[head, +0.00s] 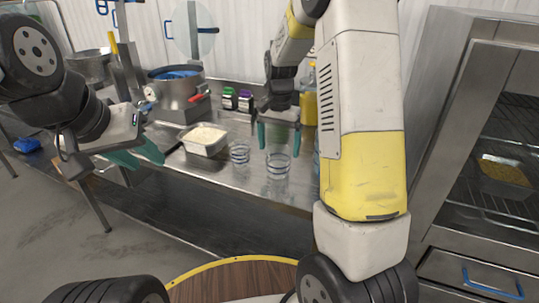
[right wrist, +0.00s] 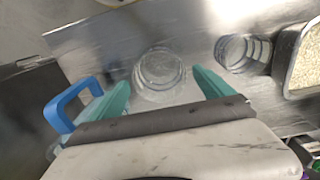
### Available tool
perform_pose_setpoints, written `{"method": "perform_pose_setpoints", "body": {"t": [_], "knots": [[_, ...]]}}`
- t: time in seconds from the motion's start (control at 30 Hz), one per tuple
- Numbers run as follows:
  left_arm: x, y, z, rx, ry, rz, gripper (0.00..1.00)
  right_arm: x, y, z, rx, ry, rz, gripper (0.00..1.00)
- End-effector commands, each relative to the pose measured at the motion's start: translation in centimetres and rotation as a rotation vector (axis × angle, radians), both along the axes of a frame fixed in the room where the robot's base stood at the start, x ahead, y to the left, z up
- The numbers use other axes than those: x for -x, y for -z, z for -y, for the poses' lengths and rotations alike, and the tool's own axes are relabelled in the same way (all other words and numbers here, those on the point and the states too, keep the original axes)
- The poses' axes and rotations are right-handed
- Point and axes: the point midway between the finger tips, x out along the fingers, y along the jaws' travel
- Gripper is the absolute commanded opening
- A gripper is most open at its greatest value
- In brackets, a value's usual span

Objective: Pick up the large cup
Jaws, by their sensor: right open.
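The large cup (head: 278,166) is a clear ribbed glass standing upright on the steel counter. My right gripper (head: 279,136) is open and empty, pointing down just above and behind the cup in the head view. In the right wrist view the large cup (right wrist: 160,72) lies between and just beyond the two teal fingertips (right wrist: 158,88), and I see no contact. A smaller clear cup (head: 239,153) stands to its left; it also shows in the right wrist view (right wrist: 233,52). My left gripper (head: 140,156) hangs left of the counter, seen obliquely, holding nothing visible.
A tray of rice (head: 206,139) sits left of the cups on the counter (head: 215,176). A steel pot (head: 178,96) and small lidded jars (head: 237,99) stand behind. A blue handle (right wrist: 66,105) shows beside the left finger in the right wrist view. An oven rack cabinet (head: 450,110) stands at right.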

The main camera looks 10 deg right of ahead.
Motion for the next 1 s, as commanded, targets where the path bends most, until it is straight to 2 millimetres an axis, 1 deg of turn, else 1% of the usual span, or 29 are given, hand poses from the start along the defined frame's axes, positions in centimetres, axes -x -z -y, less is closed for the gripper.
{"method": "perform_pose_setpoints", "body": {"t": [0.3, 0.4, 0.67, 0.77, 0.8, 0.97, 1.0], "knots": [[0.0, 0.0, 0.0, 0.0, 0.0, 0.0, 0.36, 0.0, 4.5, 0.0, 0.0, 0.0, -0.002, 0.91], [0.0, 0.0, 0.0, 0.0, 0.0, 0.0, 0.36, 0.0, 5.4, 0.0, -0.001, -0.001, -0.001, 0.91], [0.0, 0.0, 0.0, 0.0, 0.0, 0.0, 0.36, -0.1, 5.7, 0.0, -0.001, -0.002, 0.001, 0.91], [0.0, 0.0, 0.0, 0.0, 0.0, 0.0, 0.36, -0.1, 5.7, 0.0, -0.001, -0.002, 0.001, 0.73], [0.0, 0.0, 0.0, 0.0, 0.0, 0.0, 0.36, -0.1, 5.7, 0.0, -0.001, -0.002, 0.001, 0.65], [0.0, 0.0, 0.0, 0.0, 0.0, 0.0, 0.36, -0.1, 5.7, 0.0, -0.001, -0.002, 0.001, 0.34], [0.0, 0.0, 0.0, 0.0, 0.0, 0.0, 0.36, -0.1, 5.7, 0.0, -0.001, -0.002, 0.001, 0.26]]}}
